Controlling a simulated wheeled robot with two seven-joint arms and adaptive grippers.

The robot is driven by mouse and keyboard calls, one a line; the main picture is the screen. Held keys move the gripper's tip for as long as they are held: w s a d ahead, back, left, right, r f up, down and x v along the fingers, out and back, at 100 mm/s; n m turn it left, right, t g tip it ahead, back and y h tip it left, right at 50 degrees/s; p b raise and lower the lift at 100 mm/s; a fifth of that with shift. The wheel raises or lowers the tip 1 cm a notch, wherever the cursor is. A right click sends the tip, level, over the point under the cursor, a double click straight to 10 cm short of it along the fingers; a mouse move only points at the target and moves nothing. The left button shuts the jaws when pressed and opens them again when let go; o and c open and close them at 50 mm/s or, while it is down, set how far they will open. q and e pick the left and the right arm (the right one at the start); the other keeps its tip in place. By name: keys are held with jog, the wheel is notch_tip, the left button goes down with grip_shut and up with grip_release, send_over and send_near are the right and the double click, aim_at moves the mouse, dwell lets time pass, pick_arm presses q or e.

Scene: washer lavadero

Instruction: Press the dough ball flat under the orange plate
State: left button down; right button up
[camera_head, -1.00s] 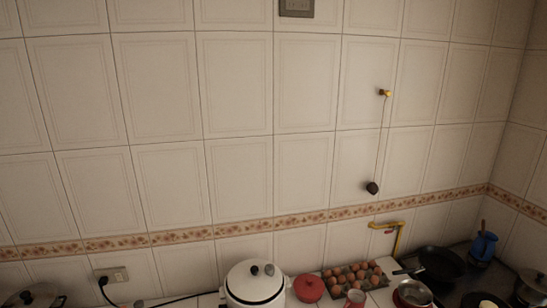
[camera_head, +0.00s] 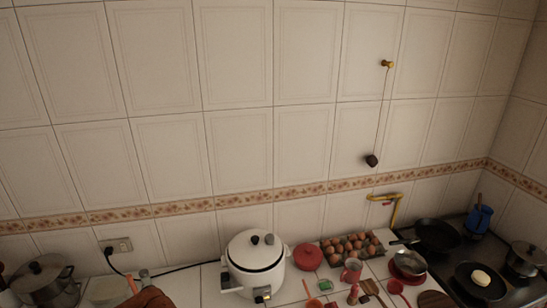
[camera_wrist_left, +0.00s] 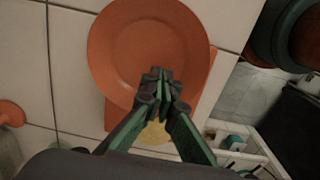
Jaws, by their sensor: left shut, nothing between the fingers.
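The orange plate (camera_wrist_left: 135,35) lies face up in the left wrist view, overlapping an orange-red board or sheet (camera_wrist_left: 205,75) on pale tiles. My left gripper (camera_wrist_left: 158,74) is shut and empty, with its tips in front of the plate's lower middle; I cannot tell whether they touch it. A pale yellow, roundish thing (camera_wrist_left: 155,133) shows behind the fingers, by the plate's near edge. It may be the dough, but the fingers hide much of it. Neither gripper shows clearly in the head view.
A white rice cooker (camera_head: 256,255), a red lidded pot (camera_head: 308,257) and an egg tray (camera_head: 352,243) stand along the wall. A black pan (camera_head: 479,284) on the stove holds a pale round piece (camera_head: 481,278). A red-orange object (camera_wrist_left: 11,113) lies at the wrist view's left.

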pick_arm(q)
jog(key=shift+r+p, duration=1.1)
jog(key=shift+r, duration=1.45)
jog(key=shift+s+f, duration=0.1)
